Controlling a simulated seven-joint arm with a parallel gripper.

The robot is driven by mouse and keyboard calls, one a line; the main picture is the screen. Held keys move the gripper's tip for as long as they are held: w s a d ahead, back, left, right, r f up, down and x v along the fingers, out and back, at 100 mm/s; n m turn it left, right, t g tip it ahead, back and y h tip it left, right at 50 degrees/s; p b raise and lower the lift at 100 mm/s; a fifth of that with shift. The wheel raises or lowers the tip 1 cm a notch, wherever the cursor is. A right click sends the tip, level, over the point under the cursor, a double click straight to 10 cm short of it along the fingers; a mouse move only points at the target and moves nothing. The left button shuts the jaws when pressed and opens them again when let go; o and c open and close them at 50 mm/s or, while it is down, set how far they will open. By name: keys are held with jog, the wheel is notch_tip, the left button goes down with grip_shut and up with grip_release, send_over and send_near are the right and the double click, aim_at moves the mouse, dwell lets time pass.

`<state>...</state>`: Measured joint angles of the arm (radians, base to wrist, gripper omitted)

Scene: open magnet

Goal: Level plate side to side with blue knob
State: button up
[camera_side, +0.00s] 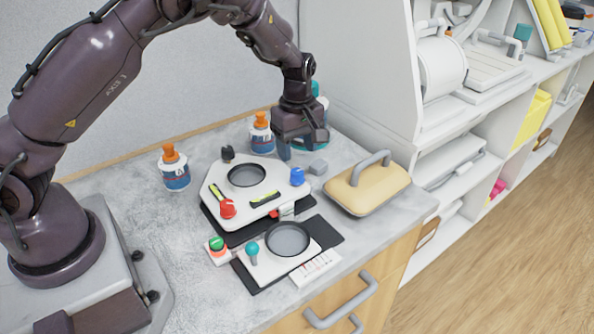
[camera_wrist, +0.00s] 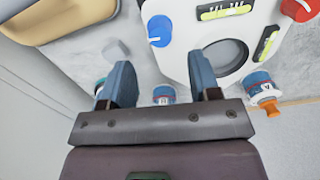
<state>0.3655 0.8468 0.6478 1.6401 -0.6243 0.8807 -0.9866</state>
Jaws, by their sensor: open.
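The white plate (camera_side: 240,200) has a dark round recess and stands on a black base in the middle of the counter. The blue knob (camera_side: 297,176) is on its right corner; it also shows in the wrist view (camera_wrist: 160,30). A red knob (camera_side: 228,208) is at the front left and a black knob (camera_side: 228,153) at the back. Two yellow-green bubble levels sit on the plate, one along the front (camera_side: 265,199) and one at the left (camera_side: 217,192); their bubbles are too small to read. My gripper (camera_side: 298,150) is open and empty, behind and above the blue knob, apart from it.
A small grey block (camera_side: 318,167) lies right of the blue knob. A tan handled case (camera_side: 367,187) is further right. Orange-capped bottles (camera_side: 174,168) stand behind. In front are a second plate with a teal knob (camera_side: 252,249) and a green button (camera_side: 217,245).

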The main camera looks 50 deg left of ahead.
aim_at(297, 171)
notch_tip(297, 171, down, 7)
jog(key=shift+r, duration=0.1)
dwell(0.3)
jog(key=c, duration=0.9)
